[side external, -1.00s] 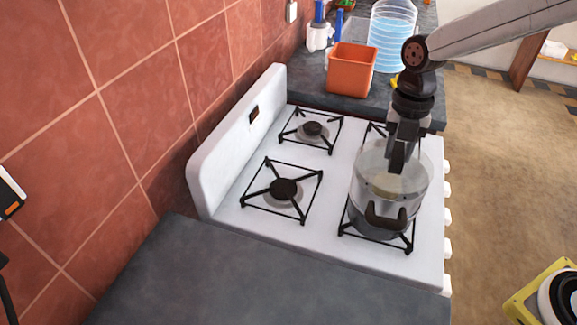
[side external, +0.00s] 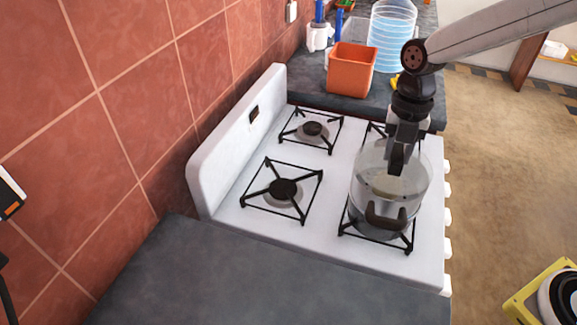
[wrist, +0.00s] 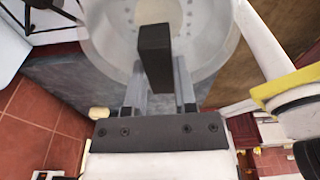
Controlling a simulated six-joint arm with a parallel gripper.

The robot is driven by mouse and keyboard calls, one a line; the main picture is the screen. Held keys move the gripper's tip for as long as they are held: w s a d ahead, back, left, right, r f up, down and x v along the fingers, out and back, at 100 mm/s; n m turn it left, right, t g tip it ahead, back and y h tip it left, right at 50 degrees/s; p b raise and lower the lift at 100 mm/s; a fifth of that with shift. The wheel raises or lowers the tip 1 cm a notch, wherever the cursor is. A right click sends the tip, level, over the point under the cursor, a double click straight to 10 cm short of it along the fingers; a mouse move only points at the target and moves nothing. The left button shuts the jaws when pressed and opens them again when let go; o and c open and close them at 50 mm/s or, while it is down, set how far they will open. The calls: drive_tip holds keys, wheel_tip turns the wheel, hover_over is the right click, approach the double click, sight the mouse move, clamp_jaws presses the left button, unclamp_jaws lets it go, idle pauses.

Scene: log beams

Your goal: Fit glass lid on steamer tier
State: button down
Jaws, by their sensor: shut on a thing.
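The steamer tier (side external: 367,205) is a see-through round vessel with a dark handle on its near side. It stands upright over the front right burner. The glass lid (side external: 418,172) is clear and round and sits at the top of the vessel. Its rim blends with the tier, so I cannot tell if it is seated or a little above. My gripper (side external: 397,165) points down at the lid's middle, shut on the lid.
The white stove (side external: 235,222) has black burner grates; the left burners are bare. An orange bin (side external: 350,70) and a blue-tinted clear container (side external: 391,38) stand on the back counter. The grey front counter (side external: 270,275) is clear. A tiled wall (side external: 120,90) rises at left.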

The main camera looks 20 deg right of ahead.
drive_tip(key=shift+f, duration=0.85)
unclamp_jaws()
drive_tip(key=shift+r, duration=0.25)
drive_tip(key=shift+w+d+r, duration=0.15)
drive_tip(key=shift+r, duration=1.45)
drive_tip(key=shift+w+d+r, duration=0.1)
drive_tip(key=shift+w+r, duration=0.05)
drive_tip(key=shift+r, duration=1.4)
drive_tip(key=shift+w+d+r, duration=0.15)
drive_tip(key=shift+r, duration=1.45)
drive_tip(key=shift+r, duration=0.15)
wheel_tip(320, 180, up, 10)
drive_tip(key=shift+w+d+f, duration=0.2)
drive_tip(key=shift+w+d, duration=0.2)
drive_tip(key=shift+w, duration=0.05)
drive_tip(key=shift+f, duration=0.15)
